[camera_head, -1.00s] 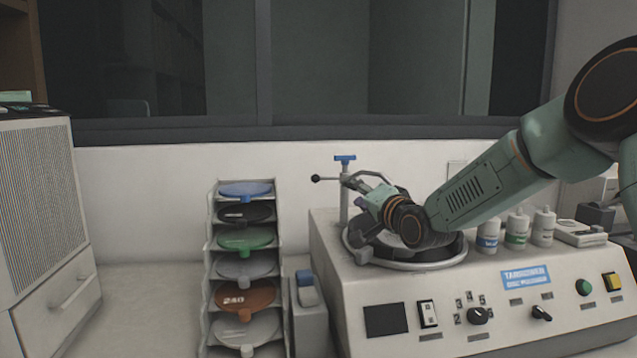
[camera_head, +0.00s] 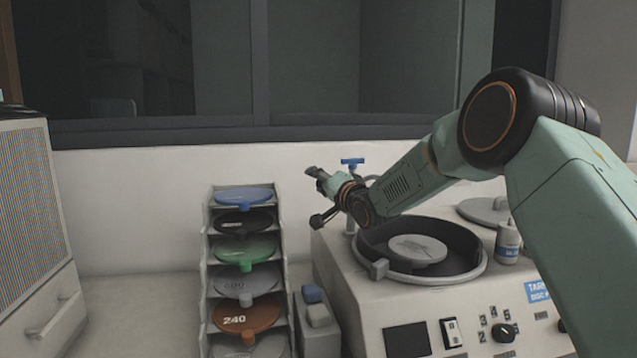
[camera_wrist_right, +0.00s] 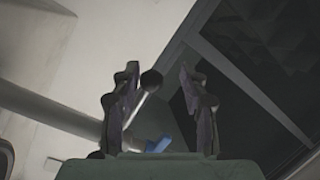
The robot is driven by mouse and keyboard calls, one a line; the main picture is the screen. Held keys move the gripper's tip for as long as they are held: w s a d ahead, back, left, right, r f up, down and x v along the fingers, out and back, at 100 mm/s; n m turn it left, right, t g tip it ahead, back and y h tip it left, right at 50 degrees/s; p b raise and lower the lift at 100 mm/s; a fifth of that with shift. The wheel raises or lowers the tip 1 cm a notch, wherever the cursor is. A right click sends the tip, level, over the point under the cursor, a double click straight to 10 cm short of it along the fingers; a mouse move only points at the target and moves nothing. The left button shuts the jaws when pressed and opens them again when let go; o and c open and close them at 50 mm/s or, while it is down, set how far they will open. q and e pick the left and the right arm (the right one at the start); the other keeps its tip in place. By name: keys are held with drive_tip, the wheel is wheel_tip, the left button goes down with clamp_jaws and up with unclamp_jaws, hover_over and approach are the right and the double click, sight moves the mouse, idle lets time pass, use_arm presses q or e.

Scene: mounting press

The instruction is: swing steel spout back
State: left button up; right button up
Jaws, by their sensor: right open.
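The steel spout's thin tube (camera_head: 373,178) shows behind my right forearm, near the post with the blue T-handle (camera_head: 352,161) at the back left of the polisher. A black ball knob (camera_head: 317,221) on a short rod sticks out to the front left, below my right gripper (camera_head: 313,173). That gripper is open and empty, pointing left. In the right wrist view, the black ball knob (camera_wrist_right: 151,80) appears between the open fingers, closer to the left one; I cannot tell whether they touch. The blue handle (camera_wrist_right: 158,145) shows below it. My forearm hides most of the spout. My left gripper is out of view.
The polisher's round bowl (camera_head: 380,252) with a grey disc inside lies just below my forearm. A grey round lid (camera_head: 486,210) and a bottle (camera_head: 508,243) stand to its right. A rack of coloured discs (camera_head: 206,268) stands left of the polisher.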

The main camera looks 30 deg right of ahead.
drive_tip(key=shift+w+d+f, duration=0.2)
drive_tip(key=shift+w+f, duration=0.15)
drive_tip(key=shift+f, duration=0.05)
drive_tip(key=shift+c, duration=0.6)
drive_tip(key=shift+w+d+f, duration=0.1)
drive_tip(key=shift+d+f, duration=0.05)
drive_tip(key=shift+d, duration=0.05)
drive_tip(key=shift+c, duration=0.8)
drive_tip(key=shift+d, duration=0.1)
drive_tip(key=shift+c, duration=0.7)
drive_tip(key=shift+s+a+r, duration=0.3)
drive_tip(key=shift+s, duration=0.15)
drive_tip(key=c, duration=0.3)
drive_tip(key=shift+c, duration=0.8)
drive_tip(key=shift+w, duration=0.25)
clamp_jaws()
drive_tip(key=shift+f, duration=0.1)
